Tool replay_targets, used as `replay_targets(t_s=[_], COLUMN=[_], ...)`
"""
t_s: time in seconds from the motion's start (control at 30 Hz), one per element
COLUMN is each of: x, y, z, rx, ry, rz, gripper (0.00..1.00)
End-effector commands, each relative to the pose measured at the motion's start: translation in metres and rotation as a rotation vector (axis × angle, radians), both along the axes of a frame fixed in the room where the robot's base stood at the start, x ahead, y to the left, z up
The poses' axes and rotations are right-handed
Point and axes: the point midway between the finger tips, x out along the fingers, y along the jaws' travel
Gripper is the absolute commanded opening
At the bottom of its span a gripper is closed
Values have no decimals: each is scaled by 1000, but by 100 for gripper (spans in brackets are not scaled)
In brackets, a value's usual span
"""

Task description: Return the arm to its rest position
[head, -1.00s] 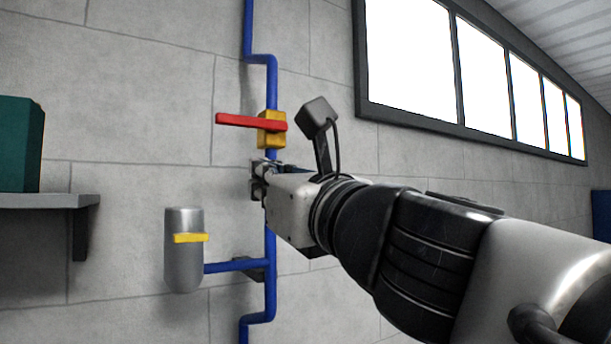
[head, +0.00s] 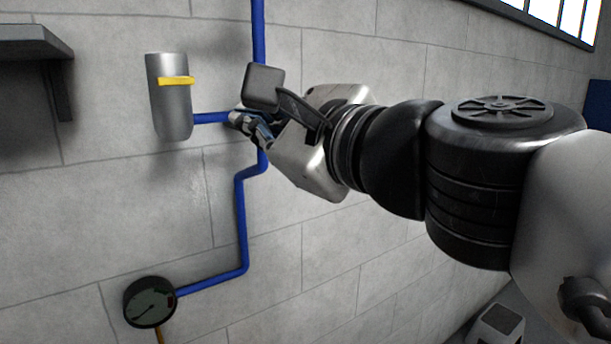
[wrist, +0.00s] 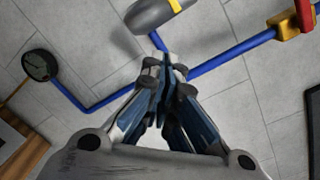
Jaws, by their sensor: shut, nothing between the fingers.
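My gripper (head: 240,120) is at the end of my arm, which reaches in from the right in the head view. It appears in front of the blue pipe (head: 241,215) on the wall, near the side branch to the grey cylinder. In the wrist view my gripper (wrist: 165,65) points toward the wall with its blue-grey fingers together and nothing between them. I cannot tell how far the fingertips are from the pipe.
A grey cylinder with a yellow band (head: 170,110) is left of my gripper. A round dark gauge (head: 150,302) is below left. A grey shelf (head: 30,42) juts out at upper left. The wrist view shows a red-handled yellow valve (wrist: 290,25).

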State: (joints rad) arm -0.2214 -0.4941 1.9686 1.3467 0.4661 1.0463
Motion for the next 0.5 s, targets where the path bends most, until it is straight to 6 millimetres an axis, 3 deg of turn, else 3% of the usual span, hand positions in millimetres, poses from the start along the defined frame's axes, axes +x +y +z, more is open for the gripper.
replay_targets(t_s=[0.03,0.2,0.4,0.5], x=[-6,-33,-79,-106], y=[-6,-33,-88,-122], z=[-44,-170,-306,-362], rx=[-171,-742,-1323,-1564], ry=[-34,-128,-172,-174], rz=[9,118,365,528], gripper=[0,0,0,0])
